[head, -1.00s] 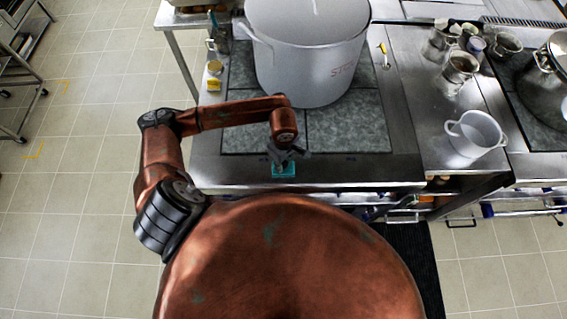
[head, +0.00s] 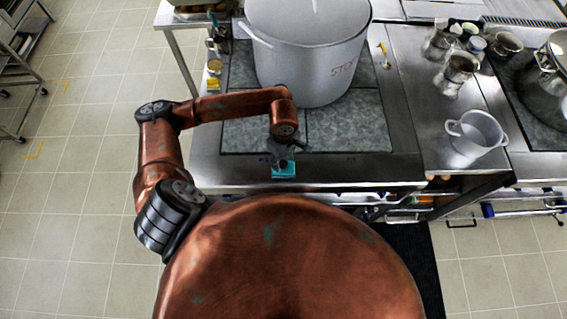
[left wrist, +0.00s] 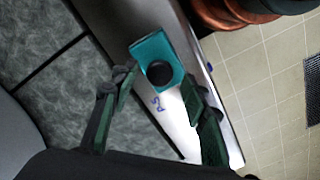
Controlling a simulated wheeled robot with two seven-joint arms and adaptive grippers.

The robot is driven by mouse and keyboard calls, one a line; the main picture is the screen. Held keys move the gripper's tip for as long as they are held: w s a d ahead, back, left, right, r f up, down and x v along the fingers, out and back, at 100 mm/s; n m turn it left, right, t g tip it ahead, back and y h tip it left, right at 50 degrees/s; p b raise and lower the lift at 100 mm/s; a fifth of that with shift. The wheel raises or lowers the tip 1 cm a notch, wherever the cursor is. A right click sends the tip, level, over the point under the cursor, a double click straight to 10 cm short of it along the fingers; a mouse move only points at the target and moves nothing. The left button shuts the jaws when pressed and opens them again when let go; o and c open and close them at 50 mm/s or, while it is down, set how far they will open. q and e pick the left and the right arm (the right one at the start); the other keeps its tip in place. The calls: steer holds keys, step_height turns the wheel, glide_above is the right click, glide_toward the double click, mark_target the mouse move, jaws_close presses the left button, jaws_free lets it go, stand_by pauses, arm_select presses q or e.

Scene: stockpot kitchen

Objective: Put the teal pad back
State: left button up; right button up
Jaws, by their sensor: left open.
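The teal pad (head: 284,172) lies on the steel front edge of the stove, below the grey tiled top. In the left wrist view the teal pad (left wrist: 152,52) is a small block with a round black knob (left wrist: 160,74) on top. My left gripper (head: 284,156) is open just above the pad, pointing down. In the left wrist view the fingers of my left gripper (left wrist: 160,95) are spread, with the knob between and just beyond their tips. I cannot tell whether they touch it. My right gripper is not in view.
A large white stockpot (head: 308,55) stands on the tiled top (head: 345,125) behind the gripper. A small white pot (head: 476,133) stands on the counter at right. A yellow item (head: 214,84) lies at the back left. Blue marks (left wrist: 156,104) are on the steel near the pad.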

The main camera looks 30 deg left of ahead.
mark_target(284, 163)
arm_select(q)
step_height(284, 163, up, 9)
steer(key=b, duration=0.1)
steer(key=shift+f, duration=0.2)
stand_by(0.5)
